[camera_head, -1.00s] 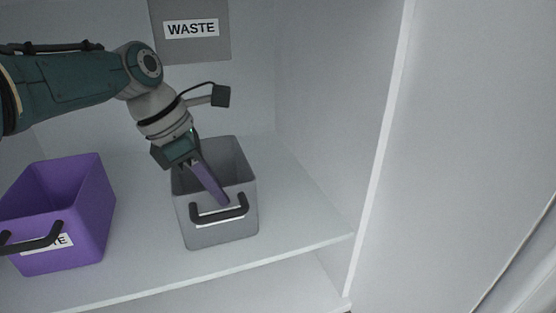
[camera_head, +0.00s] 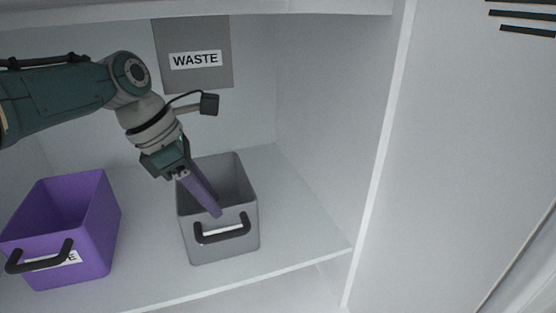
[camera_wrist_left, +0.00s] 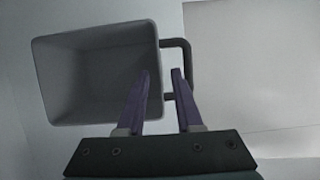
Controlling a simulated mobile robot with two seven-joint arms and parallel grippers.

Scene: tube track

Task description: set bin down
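A grey bin (camera_head: 220,249) with a black front handle (camera_head: 222,228) stands upright on the white shelf. In the left wrist view the bin (camera_wrist_left: 55,60) is empty as far as I see, with its handle (camera_wrist_left: 188,60) on the right. My left gripper (camera_head: 217,214) has long purple fingers reaching down to the bin's front rim near the handle. In the left wrist view the left gripper (camera_wrist_left: 161,74) has its fingers apart, the front wall's rim showing between them. I cannot tell whether a finger touches the bin. My right gripper is not in view.
A purple bin (camera_head: 95,245) with a black handle and a partly hidden label stands on the shelf (camera_head: 150,270) to the left. A grey panel (camera_head: 190,80) labelled WASTE is on the back wall. The cabinet's side wall (camera_head: 330,130) is to the right.

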